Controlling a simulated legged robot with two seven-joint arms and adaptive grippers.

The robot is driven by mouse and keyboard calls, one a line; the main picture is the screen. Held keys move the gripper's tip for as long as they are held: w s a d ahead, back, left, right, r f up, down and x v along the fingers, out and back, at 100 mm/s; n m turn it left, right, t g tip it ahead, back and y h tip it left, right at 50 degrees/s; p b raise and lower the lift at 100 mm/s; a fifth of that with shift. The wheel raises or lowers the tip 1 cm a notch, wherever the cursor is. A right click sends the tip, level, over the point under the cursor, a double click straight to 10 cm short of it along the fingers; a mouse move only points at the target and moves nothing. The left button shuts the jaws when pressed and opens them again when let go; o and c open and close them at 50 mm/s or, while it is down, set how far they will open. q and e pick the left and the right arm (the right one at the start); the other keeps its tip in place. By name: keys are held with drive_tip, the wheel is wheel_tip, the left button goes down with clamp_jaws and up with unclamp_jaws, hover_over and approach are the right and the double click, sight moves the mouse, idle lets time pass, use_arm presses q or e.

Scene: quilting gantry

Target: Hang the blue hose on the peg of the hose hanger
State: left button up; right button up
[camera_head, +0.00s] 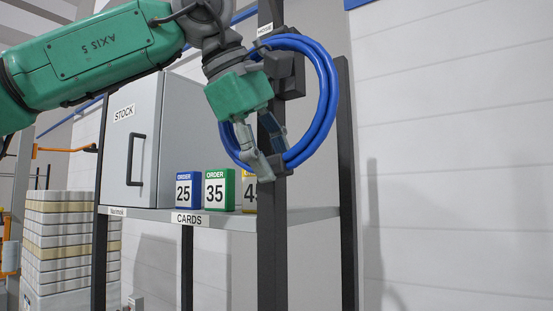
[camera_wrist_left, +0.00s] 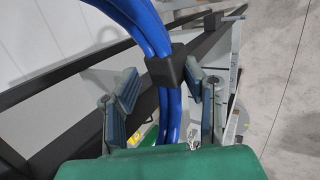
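The blue hose (camera_head: 327,92) is a round coil at the upper middle of the head view. Its top arcs over the dark block of the hose hanger (camera_head: 284,72), which is on a dark post under a "HOSE" label. The peg itself is hard to make out, so I cannot tell how the coil bears on it. My left gripper (camera_head: 267,152) is at the coil's lower part with its fingers spread. In the left wrist view the hose (camera_wrist_left: 151,27), with a dark band, passes between the open fingers, with gaps on both sides. My right gripper is not in view.
A grey STOCK cabinet (camera_head: 148,150) stands on a shelf (camera_head: 230,220) left of the post, beside order cards (camera_head: 218,190). Dark uprights (camera_head: 346,180) frame the shelf. Stacked pale blocks (camera_head: 70,240) are at lower left. A bare panelled wall (camera_head: 460,150) fills the right.

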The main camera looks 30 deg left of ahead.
use_arm(q)
drive_tip(key=shift+s+a+r, duration=0.15)
drive_tip(key=shift+a, duration=0.25)
drive_tip(key=d+v, duration=0.1)
drive_tip(key=v, duration=0.6)
drive_tip(key=shift+d+r, duration=0.3)
